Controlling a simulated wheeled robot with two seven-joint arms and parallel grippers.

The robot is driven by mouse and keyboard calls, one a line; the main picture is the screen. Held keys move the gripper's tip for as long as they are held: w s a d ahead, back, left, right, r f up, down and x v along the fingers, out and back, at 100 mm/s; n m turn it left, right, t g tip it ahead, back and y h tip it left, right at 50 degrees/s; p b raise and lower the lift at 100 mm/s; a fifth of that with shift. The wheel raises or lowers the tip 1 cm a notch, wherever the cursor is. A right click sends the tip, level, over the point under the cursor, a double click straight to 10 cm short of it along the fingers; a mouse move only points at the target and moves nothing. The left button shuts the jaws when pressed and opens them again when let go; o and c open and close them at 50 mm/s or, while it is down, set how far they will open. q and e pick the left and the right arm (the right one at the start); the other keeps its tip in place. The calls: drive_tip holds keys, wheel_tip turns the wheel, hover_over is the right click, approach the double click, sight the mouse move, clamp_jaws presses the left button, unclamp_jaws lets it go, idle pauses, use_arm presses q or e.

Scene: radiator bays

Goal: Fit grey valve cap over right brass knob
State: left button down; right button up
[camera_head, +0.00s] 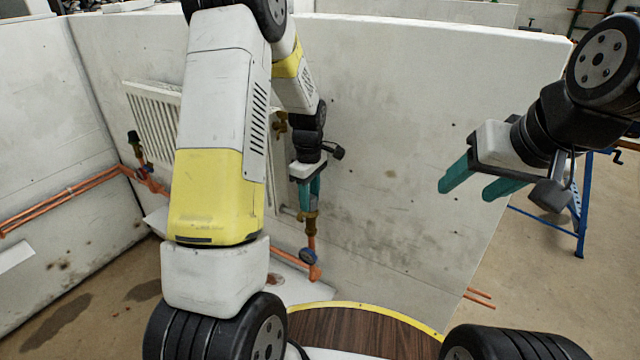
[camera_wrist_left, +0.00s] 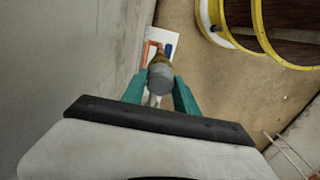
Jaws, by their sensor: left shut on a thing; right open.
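My left gripper (camera_head: 311,205) reaches down beside the radiator's right end and is shut on the grey valve cap. The left wrist view shows the rounded grey cap (camera_wrist_left: 160,80) between the teal fingertips; in the head view the fingers mostly hide it. The right brass valve (camera_head: 311,223) stands upright on a copper pipe directly below the fingertips. Its brass (camera_wrist_left: 158,60) shows just beyond the cap in the wrist view. The knob's top is hidden, so I cannot tell whether the cap is seated on it. My right gripper (camera_head: 470,190) is open and empty, far to the right.
The white radiator (camera_head: 152,115) hangs on the wall panel (camera_head: 420,130), partly hidden by my left arm. A dark-capped valve (camera_head: 134,140) stands at its left end. A blue-handled fitting (camera_head: 308,256) is on the pipe below. A blue stand (camera_head: 582,215) is at the right.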

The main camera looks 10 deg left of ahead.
use_arm(q)
drive_tip(key=shift+f, duration=0.95)
idle(0.9)
drive_tip(key=c, duration=0.9)
unclamp_jaws()
drive_tip(key=shift+o, duration=0.4)
drive_tip(key=o, duration=0.4)
drive_tip(key=shift+o, duration=0.2)
drive_tip(key=shift+r, duration=2.45)
